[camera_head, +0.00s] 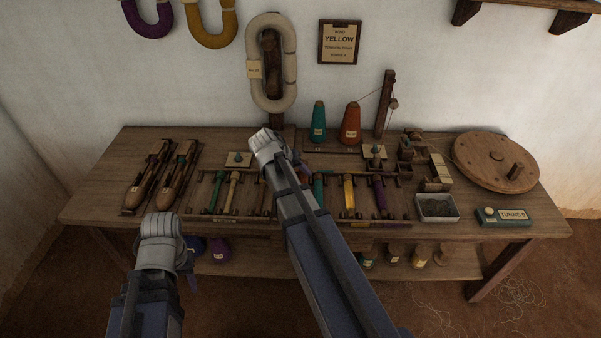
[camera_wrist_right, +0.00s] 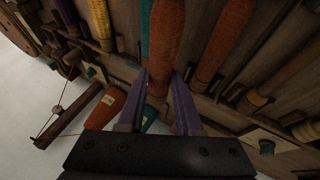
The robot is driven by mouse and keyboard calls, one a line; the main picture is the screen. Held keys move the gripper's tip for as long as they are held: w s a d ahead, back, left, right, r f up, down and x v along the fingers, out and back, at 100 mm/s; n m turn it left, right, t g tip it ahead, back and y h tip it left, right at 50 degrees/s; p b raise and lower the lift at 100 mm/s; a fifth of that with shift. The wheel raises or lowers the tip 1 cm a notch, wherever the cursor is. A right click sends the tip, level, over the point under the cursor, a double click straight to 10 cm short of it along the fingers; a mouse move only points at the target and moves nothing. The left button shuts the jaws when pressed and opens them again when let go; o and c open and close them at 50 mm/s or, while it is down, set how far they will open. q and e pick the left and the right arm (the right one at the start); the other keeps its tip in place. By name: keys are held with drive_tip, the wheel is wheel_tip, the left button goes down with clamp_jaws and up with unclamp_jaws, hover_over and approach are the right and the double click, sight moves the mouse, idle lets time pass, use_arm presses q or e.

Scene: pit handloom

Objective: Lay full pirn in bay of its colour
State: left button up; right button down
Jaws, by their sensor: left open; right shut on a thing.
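My right gripper (camera_wrist_right: 158,108) is shut on an orange pirn (camera_wrist_right: 164,45), which points away from the wrist, over the pirn rack. In the head view my right wrist hides this pirn and the jaws. Another orange pirn (camera_wrist_right: 225,40) lies beside it, with a yellow pirn (camera_wrist_right: 99,18) and part of a teal pirn (camera_wrist_right: 145,20) on the other side. In the head view the rack shows a teal pirn (camera_head: 318,190), a yellow pirn (camera_head: 348,191) and a purple pirn (camera_head: 380,196) right of my arm. My left gripper (camera_head: 160,228) is open, low before the bench's left front.
Two wooden shuttles (camera_head: 150,177) lie at the bench's left. A teal cone (camera_head: 318,122) and an orange cone (camera_head: 350,124) stand behind the rack. A grey tray (camera_head: 437,207), a turns counter (camera_head: 503,216) and a wooden wheel (camera_head: 496,160) occupy the right. A wall sign (camera_head: 339,42) reads YELLOW.

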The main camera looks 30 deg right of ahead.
sight(301, 174)
drive_tip(key=shift+f+b, duration=2)
drive_tip(key=shift+f, duration=0.35)
drive_tip(key=shift+c, duration=1.1)
unclamp_jaws()
wheel_tip(301, 174, up, 8)
drive_tip(key=p, duration=0.8)
drive_tip(key=shift+r, duration=0.1)
